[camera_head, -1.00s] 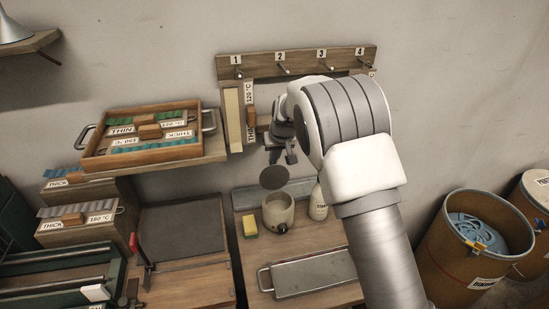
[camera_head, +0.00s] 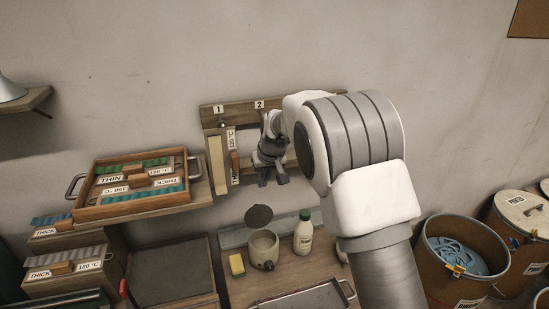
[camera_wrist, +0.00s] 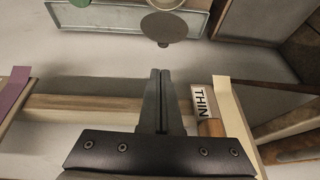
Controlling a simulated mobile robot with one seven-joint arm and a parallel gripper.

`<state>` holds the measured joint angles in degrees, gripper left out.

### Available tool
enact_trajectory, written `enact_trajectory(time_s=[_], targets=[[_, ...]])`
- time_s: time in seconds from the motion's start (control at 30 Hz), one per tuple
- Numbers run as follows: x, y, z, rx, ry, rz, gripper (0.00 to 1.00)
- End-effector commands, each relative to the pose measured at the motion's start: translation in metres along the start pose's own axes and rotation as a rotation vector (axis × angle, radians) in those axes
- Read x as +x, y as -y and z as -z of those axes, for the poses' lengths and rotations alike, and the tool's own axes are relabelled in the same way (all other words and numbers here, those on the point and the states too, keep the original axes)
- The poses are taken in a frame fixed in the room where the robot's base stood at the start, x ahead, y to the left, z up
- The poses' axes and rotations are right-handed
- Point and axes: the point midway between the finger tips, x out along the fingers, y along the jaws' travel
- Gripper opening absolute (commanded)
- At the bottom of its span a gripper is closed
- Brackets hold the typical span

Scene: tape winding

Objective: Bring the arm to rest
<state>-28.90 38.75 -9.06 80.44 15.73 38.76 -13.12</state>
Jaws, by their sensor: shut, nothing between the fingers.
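My gripper (camera_head: 268,180) is at the end of my white and grey arm, in front of the numbered peg rack (camera_head: 211,115) on the wall. In the wrist view its two black fingers (camera_wrist: 160,75) are together with nothing between them. A strip hanging at peg 1, with a THIN label (camera_wrist: 203,103), is just beside the fingers in that view. My arm hides the right part of the rack.
An open wooden tray (camera_head: 136,208) with labelled pieces is at the left. On the bench below stand a pot (camera_head: 263,250), a white bottle with a green cap (camera_head: 303,235), a yellow sponge (camera_head: 237,265) and a metal tray (camera_head: 300,300). Round bins (camera_head: 459,268) stand at the right.

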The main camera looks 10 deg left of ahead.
Motion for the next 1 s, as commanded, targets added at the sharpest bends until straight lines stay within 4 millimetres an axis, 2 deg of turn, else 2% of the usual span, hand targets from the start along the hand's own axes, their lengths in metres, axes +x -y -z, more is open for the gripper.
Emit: enact_trajectory(time_s=[0.17, 0.3, 0.47, 0.7, 0.9, 1.0], targets=[[-0.057, -0.025, -0.012, 0.054, -0.017, -0.010, 0.00], [-0.112, -0.045, -0.036, 0.104, -0.029, -0.019, 0.00], [-0.168, -0.062, -0.071, 0.155, -0.042, -0.035, 0.00], [-0.237, -0.077, -0.138, 0.225, -0.059, -0.069, 0.00], [-0.279, -0.081, -0.201, 0.276, -0.073, -0.110, 0.00], [-0.293, -0.081, -0.235, 0.301, -0.079, -0.134, 0.00]])
